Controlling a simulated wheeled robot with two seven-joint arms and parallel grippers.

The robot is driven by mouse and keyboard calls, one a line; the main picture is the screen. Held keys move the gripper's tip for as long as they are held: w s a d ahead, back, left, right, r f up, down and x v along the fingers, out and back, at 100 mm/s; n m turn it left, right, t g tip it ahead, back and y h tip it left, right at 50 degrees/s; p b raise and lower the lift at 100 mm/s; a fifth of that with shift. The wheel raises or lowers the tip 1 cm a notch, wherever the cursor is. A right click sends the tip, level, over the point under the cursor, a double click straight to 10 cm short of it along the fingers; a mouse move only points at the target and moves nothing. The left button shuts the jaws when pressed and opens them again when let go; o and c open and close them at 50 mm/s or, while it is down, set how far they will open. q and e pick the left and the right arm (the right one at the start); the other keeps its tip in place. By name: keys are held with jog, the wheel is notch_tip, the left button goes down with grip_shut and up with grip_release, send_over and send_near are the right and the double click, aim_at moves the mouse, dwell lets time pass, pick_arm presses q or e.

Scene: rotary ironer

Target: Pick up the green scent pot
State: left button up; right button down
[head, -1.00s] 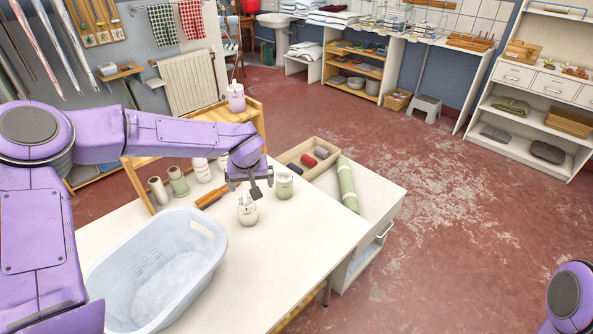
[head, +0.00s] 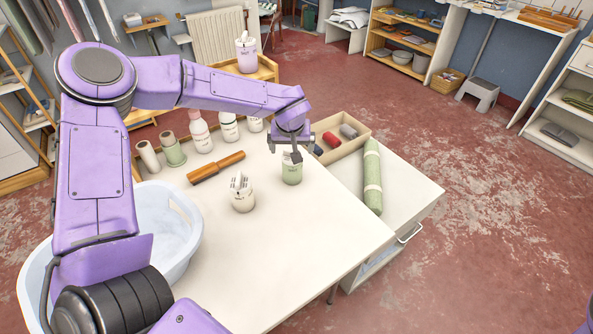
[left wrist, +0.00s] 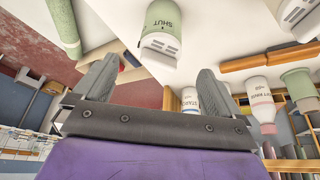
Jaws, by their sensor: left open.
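The green scent pot (head: 292,173) stands upright on the white table, near its back right part. My left gripper (head: 286,149) is open and just above and in front of the pot's top in the head view, hiding part of it. In the left wrist view the green pot (left wrist: 160,35) appears upside down with "SHUT" on it, beyond the gap between the two open fingers (left wrist: 154,75). Nothing is between the fingers. My right gripper is not in view.
A similar white pot (head: 242,194) stands left of the green one. A divided wooden box (head: 358,150) and a green roll (head: 372,177) lie to the right. The table front (head: 300,250) is clear.

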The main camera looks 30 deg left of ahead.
aim_at(292, 169)
pick_arm(q)
jog(key=x, duration=1)
jog(key=shift+w+a+p, duration=0.1)
jog(key=shift+p, duration=0.25)
jog(key=c, duration=1.2)
jog(key=shift+r, duration=0.15)
